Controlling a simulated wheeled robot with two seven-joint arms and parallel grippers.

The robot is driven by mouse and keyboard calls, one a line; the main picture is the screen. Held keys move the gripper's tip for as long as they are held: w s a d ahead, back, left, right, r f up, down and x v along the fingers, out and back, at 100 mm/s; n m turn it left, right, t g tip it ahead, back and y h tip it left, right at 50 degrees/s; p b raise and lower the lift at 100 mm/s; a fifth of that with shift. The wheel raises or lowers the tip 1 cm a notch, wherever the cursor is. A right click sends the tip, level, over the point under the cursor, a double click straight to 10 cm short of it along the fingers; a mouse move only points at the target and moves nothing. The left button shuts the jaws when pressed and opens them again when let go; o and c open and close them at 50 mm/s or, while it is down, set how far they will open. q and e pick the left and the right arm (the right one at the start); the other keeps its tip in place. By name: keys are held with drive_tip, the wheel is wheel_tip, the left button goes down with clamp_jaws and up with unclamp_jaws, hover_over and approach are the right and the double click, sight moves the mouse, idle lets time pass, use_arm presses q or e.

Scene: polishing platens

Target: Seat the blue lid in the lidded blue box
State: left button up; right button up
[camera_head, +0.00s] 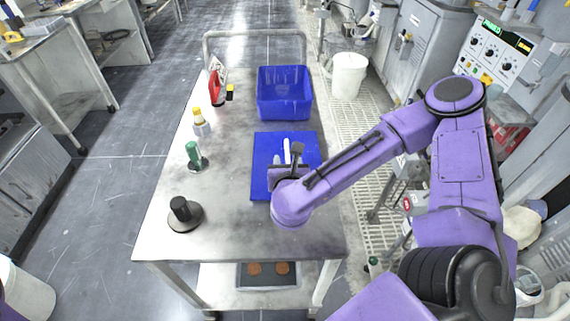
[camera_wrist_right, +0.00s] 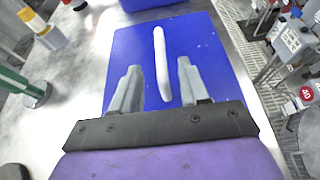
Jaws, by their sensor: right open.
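The blue lid (camera_head: 264,181) lies flat on the metal table, in front of the blue box. It also shows in the right wrist view (camera_wrist_right: 205,60), with a raised white handle (camera_wrist_right: 161,64) along its middle. The blue box (camera_head: 284,97) stands open-topped at the far end of the table. Only its near bottom edge (camera_wrist_right: 148,3) shows in the right wrist view. My right gripper (camera_wrist_right: 158,83) is open above the lid, its fingers on either side of the handle's near part. I cannot tell whether they touch it. My left gripper is not in view.
Along the table's (camera_head: 225,235) left side stand a black-knobbed disc (camera_head: 184,215), a green-topped item (camera_head: 194,155), a yellow-capped bottle (camera_head: 200,122) and a red bottle (camera_head: 215,88). A white bucket (camera_head: 348,76) stands right of the box.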

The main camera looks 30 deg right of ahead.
sight(287, 152)
drive_tip(key=shift+w+d, duration=0.3)
drive_tip(key=shift+d, duration=0.05)
drive_tip(key=p+x, duration=0.2)
drive_tip(key=x, duration=0.3)
drive_tip(key=shift+w+d, duration=0.1)
drive_tip(key=shift+w, duration=0.1)
clamp_jaws()
drive_tip(key=shift+r, duration=0.2)
